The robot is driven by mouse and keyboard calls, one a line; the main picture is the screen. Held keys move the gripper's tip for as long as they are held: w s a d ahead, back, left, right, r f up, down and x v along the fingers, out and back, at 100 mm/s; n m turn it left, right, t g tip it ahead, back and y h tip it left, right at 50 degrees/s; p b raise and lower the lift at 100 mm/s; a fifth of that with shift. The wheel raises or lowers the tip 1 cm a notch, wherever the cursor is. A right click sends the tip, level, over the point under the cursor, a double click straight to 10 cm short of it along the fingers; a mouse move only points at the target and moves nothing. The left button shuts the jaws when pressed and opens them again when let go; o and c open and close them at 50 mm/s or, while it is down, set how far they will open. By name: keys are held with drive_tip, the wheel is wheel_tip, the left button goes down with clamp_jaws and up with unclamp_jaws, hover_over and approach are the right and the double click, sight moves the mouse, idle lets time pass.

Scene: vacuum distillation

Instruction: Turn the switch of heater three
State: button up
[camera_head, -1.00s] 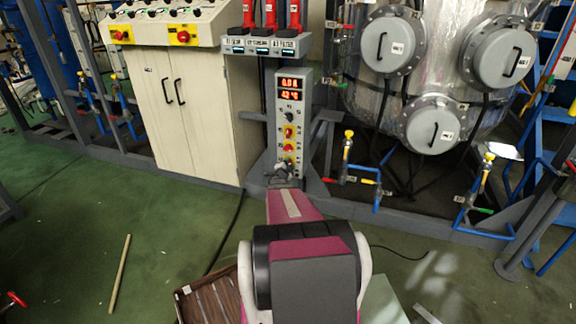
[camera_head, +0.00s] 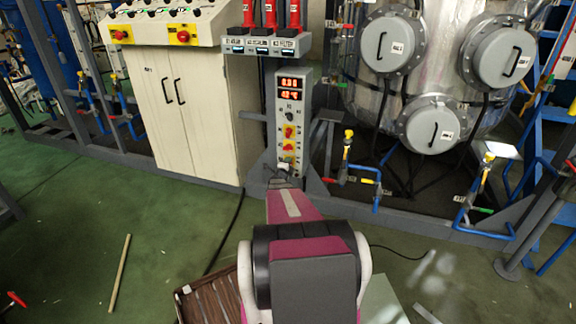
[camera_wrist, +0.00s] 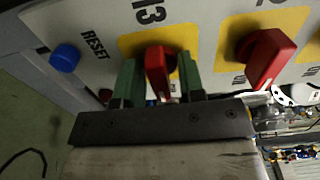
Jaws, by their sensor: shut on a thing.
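The heater control panel (camera_head: 291,112) is a tall white box with two red digit displays and a column of switches. In the wrist view, the red switch (camera_wrist: 156,62) on a yellow plate, with a partly cut label that looks like H3, sits between the green fingers of my gripper (camera_wrist: 158,78). The fingers are shut on the switch, one on each side. A second red switch (camera_wrist: 266,56) on another yellow plate is to its right, apart from the fingers. In the head view, my gripper (camera_head: 283,170) is at the panel's lower end and hides the lowest part.
A blue button (camera_wrist: 65,58) marked RESET is left of the held switch. A beige cabinet (camera_head: 185,115) stands left of the panel. Red-handled breakers (camera_head: 270,18) are above it. A steel vessel (camera_head: 430,70) and blue pipes with valves are to the right.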

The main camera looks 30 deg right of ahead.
idle(0.3)
drive_tip(key=o, duration=0.6)
drive_tip(key=shift+c, duration=0.2)
drive_tip(key=shift+s+a, duration=0.1)
drive_tip(key=v, duration=1)
drive_tip(key=shift+s+a, duration=0.2)
drive_tip(key=shift+s, duration=0.1)
drive_tip(key=shift+w, duration=0.1)
